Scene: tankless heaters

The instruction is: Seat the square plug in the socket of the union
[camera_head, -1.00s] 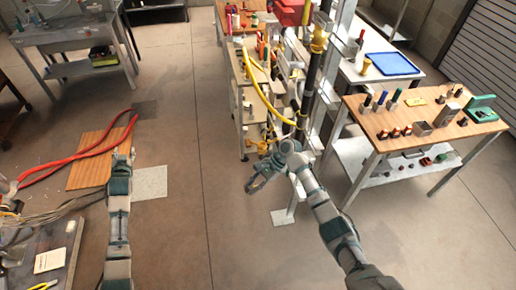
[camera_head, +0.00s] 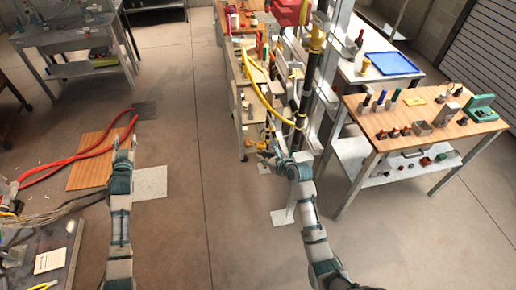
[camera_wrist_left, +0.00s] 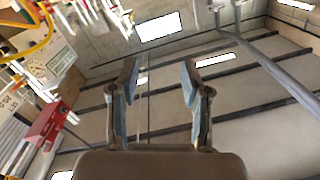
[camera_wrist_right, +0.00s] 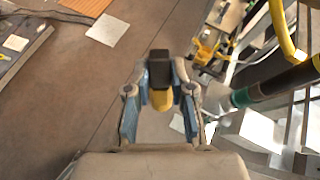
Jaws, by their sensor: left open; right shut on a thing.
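My right gripper (camera_head: 273,148) is shut on a small plug with a black block-shaped end and a yellow body (camera_wrist_right: 160,82), which shows between the fingers in the right wrist view. The plug is too small to make out in the head view. The gripper is beside the lower end of a dark vertical pipe (camera_head: 308,85). In the right wrist view this pipe (camera_wrist_right: 285,82) has a green band and a pale end, right of the plug and apart from it. I cannot tell which fitting is the union, or see its socket. My left gripper (camera_head: 124,143) is open and empty.
A wooden-topped table (camera_head: 425,118) with several small parts stands at right. A blue tray (camera_head: 391,63) lies on a bench behind it. A yellow hose (camera_head: 255,90) curves left of the pipe. Red hoses (camera_head: 85,158) lie on the floor at left. Floor between the arms is clear.

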